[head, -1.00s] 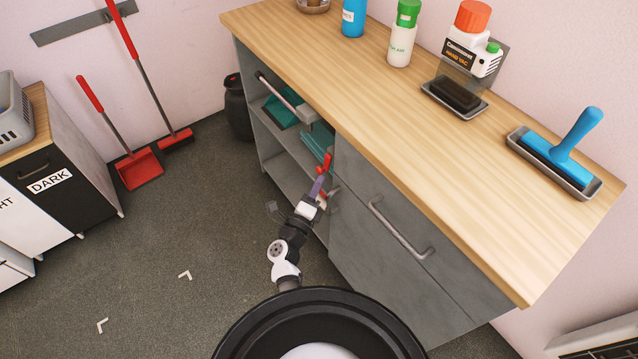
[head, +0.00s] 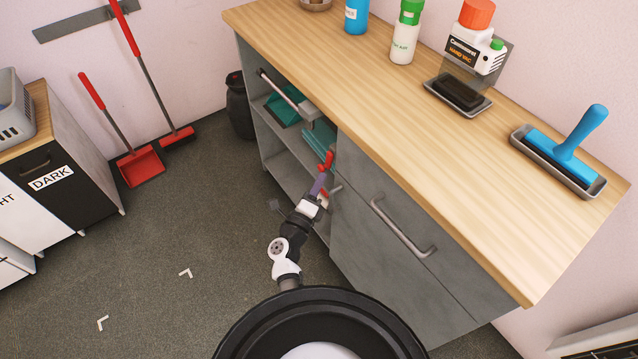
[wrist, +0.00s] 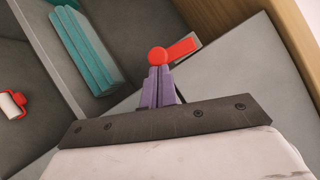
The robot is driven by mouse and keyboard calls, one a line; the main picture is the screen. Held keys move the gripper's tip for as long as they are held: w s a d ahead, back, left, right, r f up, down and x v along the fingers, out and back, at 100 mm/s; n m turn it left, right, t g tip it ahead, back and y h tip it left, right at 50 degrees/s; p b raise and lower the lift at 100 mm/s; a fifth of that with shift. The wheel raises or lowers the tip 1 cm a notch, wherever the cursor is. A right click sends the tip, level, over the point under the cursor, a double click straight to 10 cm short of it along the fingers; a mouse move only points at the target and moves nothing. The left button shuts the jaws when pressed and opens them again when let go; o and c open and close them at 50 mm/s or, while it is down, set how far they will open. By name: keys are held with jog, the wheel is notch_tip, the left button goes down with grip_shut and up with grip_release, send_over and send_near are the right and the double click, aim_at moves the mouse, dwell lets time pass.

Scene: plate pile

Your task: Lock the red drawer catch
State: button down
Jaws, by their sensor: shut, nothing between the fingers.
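The red drawer catch (wrist: 182,48) shows in the wrist view as a short bar with a round knob at its left end, in front of a small grey plate. The bar slants up to the right. In the head view the catch (head: 327,160) is small, at the left edge of the grey drawer front (head: 365,185). My gripper (wrist: 158,78) has purple fingers, shut and empty, with their tips right at the round knob. Whether they touch it I cannot tell. In the head view my gripper (head: 318,183) is just below the catch.
Open shelves with teal cloths (head: 318,138) lie left of the drawer. A metal handle (head: 402,228) sticks out from the front at right. The wooden worktop (head: 420,140) overhangs above. The floor at left is mostly clear.

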jog(key=shift+w+a+f+m+t+h+b, duration=0.2)
jog(key=shift+m+b, duration=0.3)
jog(key=shift+b, duration=0.6)
jog(key=shift+w+a+f+m+t+h+b, duration=0.15)
jog(key=shift+m+h+b, duration=0.25)
jog(key=shift+b, duration=0.7)
jog(key=w+a+r+m+h+b, duration=0.1)
jog(key=w+a+r+m+b, duration=0.1)
jog(key=w+b, duration=0.3)
jog(key=shift+a+m+h+b, duration=0.3)
jog(key=shift+a+m+b, duration=0.35)
jog(key=shift+b, duration=0.3)
jog(key=shift+s, duration=0.1)
dwell(0.5)
jog(key=b+v, duration=0.1)
jog(key=v, duration=0.6)
jog(key=shift+s, duration=0.15)
